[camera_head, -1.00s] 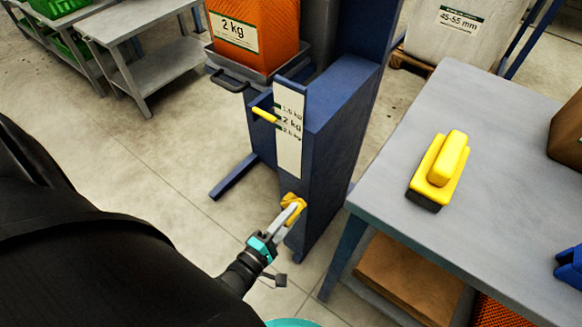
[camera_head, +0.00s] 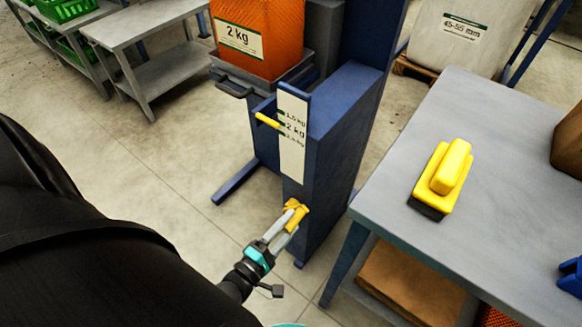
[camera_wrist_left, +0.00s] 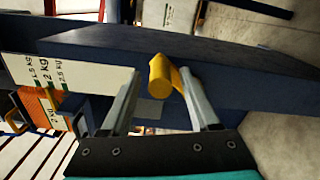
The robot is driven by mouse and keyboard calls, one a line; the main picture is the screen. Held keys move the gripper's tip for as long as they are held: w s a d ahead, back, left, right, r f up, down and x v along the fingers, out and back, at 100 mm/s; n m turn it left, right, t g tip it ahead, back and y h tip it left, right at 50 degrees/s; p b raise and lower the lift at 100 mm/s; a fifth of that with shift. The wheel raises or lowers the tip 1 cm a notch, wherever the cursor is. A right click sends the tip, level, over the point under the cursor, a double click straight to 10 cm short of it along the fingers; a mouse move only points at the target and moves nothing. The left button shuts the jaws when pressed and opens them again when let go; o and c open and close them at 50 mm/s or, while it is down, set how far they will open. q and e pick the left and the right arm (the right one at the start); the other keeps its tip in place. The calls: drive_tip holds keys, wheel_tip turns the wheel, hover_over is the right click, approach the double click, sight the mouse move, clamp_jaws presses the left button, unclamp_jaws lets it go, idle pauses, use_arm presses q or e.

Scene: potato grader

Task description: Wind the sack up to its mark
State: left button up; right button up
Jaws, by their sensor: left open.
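The orange sack (camera_head: 262,42) with a "2 kg" label stands in a dark tray (camera_head: 235,72) on the blue stand (camera_head: 338,130). The white scale plate (camera_head: 291,155) reads 1.5, 2 and 2.5 kg from top to bottom. A yellow pointer (camera_head: 266,120) meets its left edge close to the 2 kg line; the exact match is too small to tell. My left gripper (camera_head: 287,222) is open at the yellow crank (camera_head: 297,214) low on the stand. In the left wrist view the crank's knob (camera_wrist_left: 161,75) lies between the spread fingers, with gaps beside it. My right gripper is out of view.
A grey table (camera_head: 480,130) stands close on the right, with a yellow-topped tool (camera_head: 447,172) on it. Brown material (camera_head: 410,285) lies on its lower shelf. A white sack (camera_head: 460,45) stands behind.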

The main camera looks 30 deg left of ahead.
use_arm(q)
drive_tip(key=s+a, duration=0.1)
drive_tip(key=s, duration=1.2)
drive_tip(key=shift+s, duration=0.4)
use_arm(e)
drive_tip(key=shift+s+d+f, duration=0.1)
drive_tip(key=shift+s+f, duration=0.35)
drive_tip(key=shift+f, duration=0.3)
